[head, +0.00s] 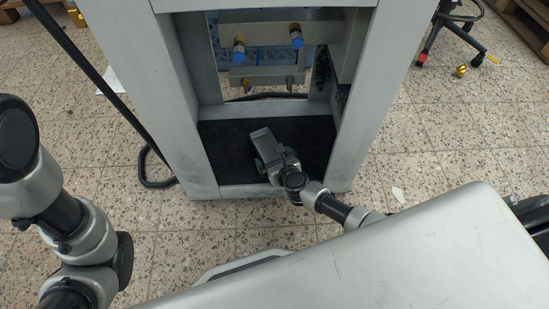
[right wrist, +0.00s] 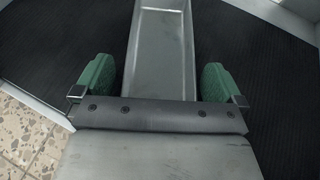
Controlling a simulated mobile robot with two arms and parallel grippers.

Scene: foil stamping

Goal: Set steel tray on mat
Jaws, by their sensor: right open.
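The steel tray (head: 264,141), a long narrow grey tray with raised edges, lies on the black mat (head: 225,150) inside the machine frame. In the right wrist view the tray (right wrist: 162,50) runs away from my right gripper (right wrist: 156,80). The green pads stand on either side of its near end, with small gaps at both sides. The gripper is open. The ribbed dark mat (right wrist: 60,50) shows left and right of the tray. In the head view my right gripper (head: 272,165) is at the tray's near end. My left gripper is out of view; only its arm shows.
The grey machine frame (head: 357,110) has posts on both sides of the mat and a low front sill (head: 255,190). A crossbar with blue-tipped fittings (head: 298,40) hangs above. A black cable (head: 150,165) lies at the left. Tiled floor is open in front.

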